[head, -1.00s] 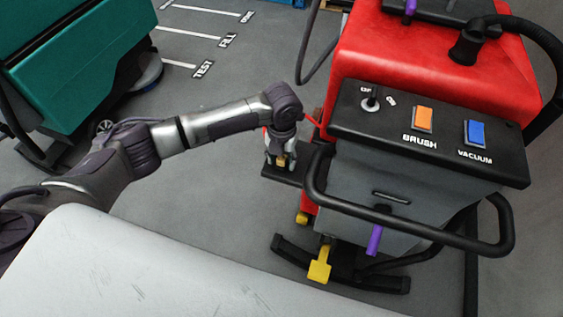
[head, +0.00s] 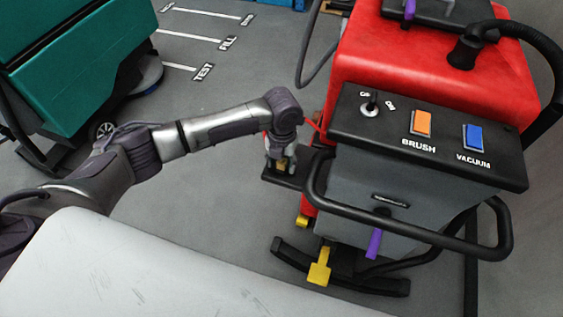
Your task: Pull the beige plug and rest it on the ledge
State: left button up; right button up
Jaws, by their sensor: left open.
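My left gripper (head: 280,160) points down beside the left side of the red and grey scrubber, just over a small black ledge (head: 296,181). Its fingers are open. A small beige piece, likely the beige plug (head: 281,163), shows between or just behind the fingers. It is mostly hidden, and I cannot tell whether it is seated in a socket or touches the fingers. A thin red cable (head: 312,124) runs near the wrist to the scrubber. My right gripper is not in view.
The scrubber's black control panel (head: 425,135) has orange and blue switches. Its black handlebar (head: 400,228) juts out right of my gripper. A yellow pedal (head: 319,267) and a purple handle (head: 374,243) sit lower. A green machine (head: 75,65) stands at the left. Floor between the machines is clear.

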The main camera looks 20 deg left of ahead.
pick_arm(q)
jog(key=shift+p, duration=0.3)
dwell(0.4)
grip_shut()
jog(key=o, duration=0.6)
grip_release()
notch_tip(320, 180, up, 12)
dwell(0.4)
